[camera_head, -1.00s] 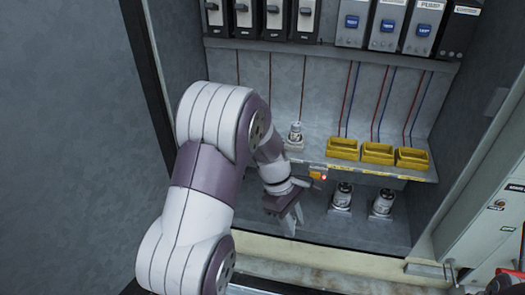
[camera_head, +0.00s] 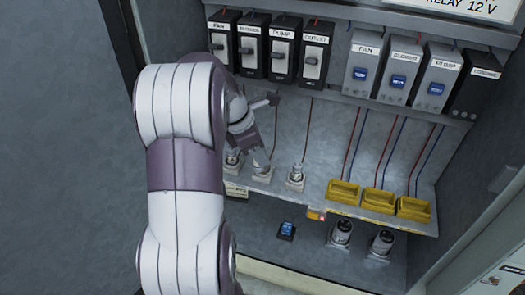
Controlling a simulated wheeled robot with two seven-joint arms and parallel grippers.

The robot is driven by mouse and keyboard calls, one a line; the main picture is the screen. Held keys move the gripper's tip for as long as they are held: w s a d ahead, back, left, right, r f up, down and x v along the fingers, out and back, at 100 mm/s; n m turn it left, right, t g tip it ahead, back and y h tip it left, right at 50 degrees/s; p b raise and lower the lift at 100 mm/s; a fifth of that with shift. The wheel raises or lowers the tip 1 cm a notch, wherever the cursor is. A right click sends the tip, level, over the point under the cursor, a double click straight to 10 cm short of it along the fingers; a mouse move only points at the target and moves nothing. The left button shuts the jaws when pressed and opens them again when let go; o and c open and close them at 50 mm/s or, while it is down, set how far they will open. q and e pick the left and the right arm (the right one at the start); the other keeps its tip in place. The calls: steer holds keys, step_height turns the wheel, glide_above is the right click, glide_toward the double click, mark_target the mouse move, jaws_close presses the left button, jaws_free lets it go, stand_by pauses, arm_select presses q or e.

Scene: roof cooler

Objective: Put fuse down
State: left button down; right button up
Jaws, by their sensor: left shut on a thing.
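My left gripper (camera_head: 262,158) reaches in from the left, with its fingers pointing down over the shelf (camera_head: 318,190). It is shut, with its tips just above or at the middle of three small holders (camera_head: 262,172). The fuse between the fingers is too small and covered to make out. Another holder with a metal cylinder (camera_head: 296,175) stands just right of the fingers. A further one (camera_head: 233,160) is partly hidden behind my arm. My right gripper is out of view.
Black switches (camera_head: 282,52) and grey units with blue blocks (camera_head: 398,78) hang above. Yellow bins (camera_head: 378,201) line the shelf's right part. On the cabinet floor (camera_head: 262,235) are a blue block (camera_head: 287,230) and two metal cylinders (camera_head: 340,233). The cabinet's left wall is beside my arm.

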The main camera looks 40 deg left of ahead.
arm_select(q)
steer(key=w+f+p, duration=0.1)
steer(key=w+f, duration=0.1)
steer(key=f, duration=0.1)
steer(key=shift+a+f+p, duration=0.1)
steer(key=shift+a+p, duration=0.05)
steer(key=shift+p, duration=0.25)
steer(key=shift+f, duration=0.2)
steer(key=c, duration=0.9)
jaws_free()
